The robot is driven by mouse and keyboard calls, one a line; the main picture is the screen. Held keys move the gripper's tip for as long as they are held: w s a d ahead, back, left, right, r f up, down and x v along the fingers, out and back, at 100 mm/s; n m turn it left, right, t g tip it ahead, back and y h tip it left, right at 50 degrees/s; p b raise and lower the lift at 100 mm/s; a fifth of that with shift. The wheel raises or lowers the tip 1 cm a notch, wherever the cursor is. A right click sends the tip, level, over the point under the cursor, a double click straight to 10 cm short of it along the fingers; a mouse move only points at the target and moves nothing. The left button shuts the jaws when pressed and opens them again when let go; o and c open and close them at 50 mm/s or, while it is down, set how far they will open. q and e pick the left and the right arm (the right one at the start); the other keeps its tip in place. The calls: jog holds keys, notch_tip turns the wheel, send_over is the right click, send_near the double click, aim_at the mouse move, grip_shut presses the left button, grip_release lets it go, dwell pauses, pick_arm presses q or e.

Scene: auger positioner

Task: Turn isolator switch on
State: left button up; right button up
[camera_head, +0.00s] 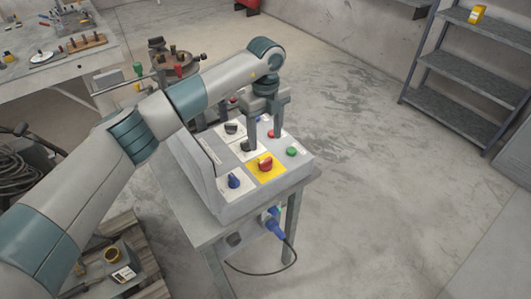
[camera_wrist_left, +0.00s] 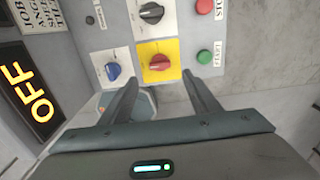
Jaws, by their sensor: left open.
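The likely isolator switch is a red rotary knob (camera_head: 265,163) on a yellow plate (camera_head: 257,174), on the sloped face of a grey control box (camera_head: 236,208). In the left wrist view the red knob (camera_wrist_left: 158,63) lies just beyond and between my fingertips. My left gripper (camera_head: 264,137) is open and empty, pointing down over the panel just behind the knob in the head view. It also shows in the left wrist view (camera_wrist_left: 159,78), with its fingers apart. I cannot read the knob's marked position. My right gripper is not in view.
A blue knob (camera_head: 233,181), black knobs (camera_head: 231,128), a green button (camera_head: 291,152) and a red button (camera_wrist_left: 204,6) surround it. An OFF sign (camera_wrist_left: 38,106) glows orange at left in the wrist view. A blue plug (camera_head: 274,225) and cable hang below. Floor to the right is clear.

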aim_at(266, 160)
pick_arm(q)
notch_tip(266, 160, down, 9)
jog(key=p, duration=0.2)
jog(key=shift+f+p, duration=0.1)
jog(key=shift+p, duration=0.25)
jog(key=shift+c, duration=0.4)
jog(key=c, duration=1)
